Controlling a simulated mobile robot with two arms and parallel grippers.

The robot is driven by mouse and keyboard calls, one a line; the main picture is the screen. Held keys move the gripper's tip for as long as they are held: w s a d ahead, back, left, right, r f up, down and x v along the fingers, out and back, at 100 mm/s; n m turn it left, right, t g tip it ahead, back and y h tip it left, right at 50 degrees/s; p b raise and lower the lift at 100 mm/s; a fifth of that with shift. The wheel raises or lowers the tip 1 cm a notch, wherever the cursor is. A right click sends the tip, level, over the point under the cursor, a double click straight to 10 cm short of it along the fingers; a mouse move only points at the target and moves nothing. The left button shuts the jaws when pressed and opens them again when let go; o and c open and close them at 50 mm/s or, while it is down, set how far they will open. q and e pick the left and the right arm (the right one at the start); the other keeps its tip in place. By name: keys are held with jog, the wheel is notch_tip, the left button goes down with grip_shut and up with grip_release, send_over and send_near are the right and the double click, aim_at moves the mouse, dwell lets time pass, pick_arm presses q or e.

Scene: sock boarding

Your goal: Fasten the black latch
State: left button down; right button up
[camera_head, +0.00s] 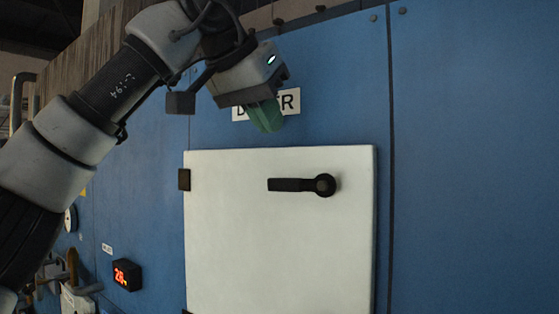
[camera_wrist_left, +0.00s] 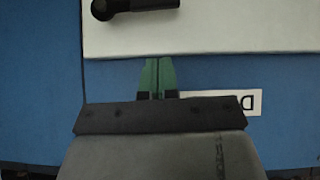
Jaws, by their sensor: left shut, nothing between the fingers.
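The black latch (camera_head: 302,185) is on the upper right part of a white door (camera_head: 270,250). Its round hub is at the right and its handle points left, lying level. In the left wrist view the latch (camera_wrist_left: 135,7) shows at the top, cut off by the frame edge, on the white door (camera_wrist_left: 215,30). My left gripper (camera_head: 268,120) is above the door's top edge, in front of the lettered sign, apart from the latch. Its green fingers (camera_wrist_left: 157,75) are shut and empty. My right gripper is not in view.
The door is set in a blue panel wall (camera_head: 460,150). Dark hinges (camera_head: 184,179) are on its left side. A white sign (camera_head: 290,101) is partly hidden by my gripper. A red digital display (camera_head: 127,275) is at lower left. The space right of the door is clear.

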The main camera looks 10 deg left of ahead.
aim_at(298, 185)
pick_arm(q)
jog(key=f, duration=0.1)
jog(key=w+f, duration=0.1)
jog(key=f, duration=0.1)
jog(key=d+f, duration=0.1)
jog(key=shift+w+f+p, duration=0.3)
jog(key=shift+w+f, duration=0.05)
jog(key=shift+f, duration=0.75)
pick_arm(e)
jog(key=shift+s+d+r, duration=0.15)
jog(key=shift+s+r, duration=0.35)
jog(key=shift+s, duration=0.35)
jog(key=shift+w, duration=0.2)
pick_arm(q)
jog(key=shift+s, duration=0.1)
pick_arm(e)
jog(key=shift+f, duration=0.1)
